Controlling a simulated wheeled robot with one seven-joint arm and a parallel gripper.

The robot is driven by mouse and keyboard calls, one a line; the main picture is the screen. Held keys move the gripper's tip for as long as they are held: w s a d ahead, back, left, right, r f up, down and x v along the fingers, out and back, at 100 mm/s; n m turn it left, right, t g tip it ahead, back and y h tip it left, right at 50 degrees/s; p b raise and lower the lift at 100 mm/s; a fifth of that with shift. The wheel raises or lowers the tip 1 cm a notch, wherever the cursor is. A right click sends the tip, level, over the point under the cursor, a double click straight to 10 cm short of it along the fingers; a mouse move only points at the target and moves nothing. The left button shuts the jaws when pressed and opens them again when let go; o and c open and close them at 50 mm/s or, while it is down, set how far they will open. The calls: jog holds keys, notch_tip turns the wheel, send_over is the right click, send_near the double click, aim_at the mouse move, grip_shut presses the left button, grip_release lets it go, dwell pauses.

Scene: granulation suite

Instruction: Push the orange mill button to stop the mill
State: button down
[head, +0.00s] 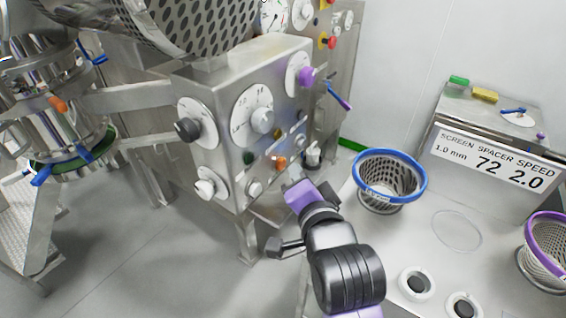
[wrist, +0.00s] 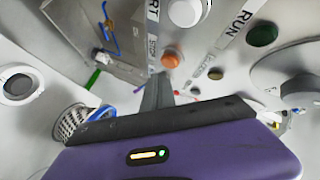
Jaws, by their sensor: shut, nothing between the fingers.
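The orange mill button (head: 280,162) is on the lower front of the steel control panel (head: 222,108). In the wrist view the orange button (wrist: 172,58) sits just beyond my fingertips, slightly to their right. My gripper (head: 292,180) is in front of the panel, close below and right of the button in the head view. In the wrist view my gripper (wrist: 157,78) shows as narrow grey fingers held together, with nothing between them. A small gap seems to lie between the tips and the button; contact cannot be told.
A dark green button (wrist: 262,34) by the RUN label and several knobs, including a black one (head: 188,128), share the panel. A blue-rimmed screen basket (head: 390,178) stands right of my arm on a bench with a SCREEN SPACER SPEED sign (head: 496,160). Open floor lies left.

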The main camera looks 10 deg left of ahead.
jog(key=shift+d, duration=0.1)
jog(key=d, duration=0.1)
jog(key=s+d+p, duration=0.1)
jog(key=d, duration=0.2)
jog(key=shift+s+d, duration=0.35)
dwell(0.3)
dwell(0.7)
